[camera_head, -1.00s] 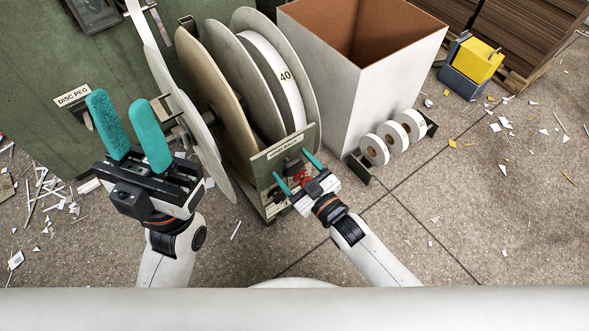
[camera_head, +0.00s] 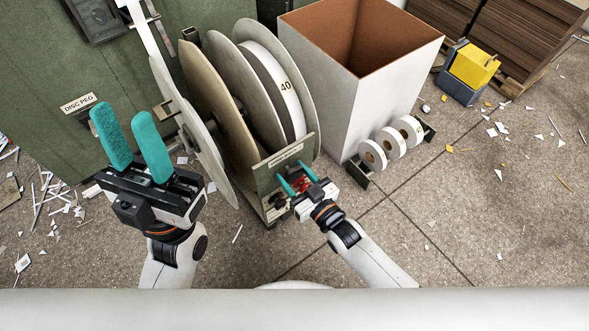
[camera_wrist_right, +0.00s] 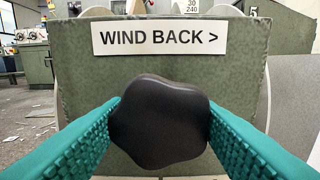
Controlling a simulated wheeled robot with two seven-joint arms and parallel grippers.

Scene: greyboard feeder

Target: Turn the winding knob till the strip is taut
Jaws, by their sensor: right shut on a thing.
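The black lobed winding knob (camera_wrist_right: 160,122) sits on a green panel (camera_wrist_right: 75,70) under a "WIND BACK >" label (camera_wrist_right: 160,38) in the right wrist view. My right gripper (camera_head: 294,174) is shut on the knob, with a teal finger on each side of it. In the head view the fingers hide most of the knob. My left gripper (camera_head: 133,135) is open and empty, its teal fingers raised in front of the discs. A white strip (camera_head: 142,28) runs up at the upper left; I cannot tell how taut it is.
A tall white bin (camera_head: 335,90) and small rolls (camera_head: 390,142) stand to the right. Scraps litter the floor, which is open at the right.

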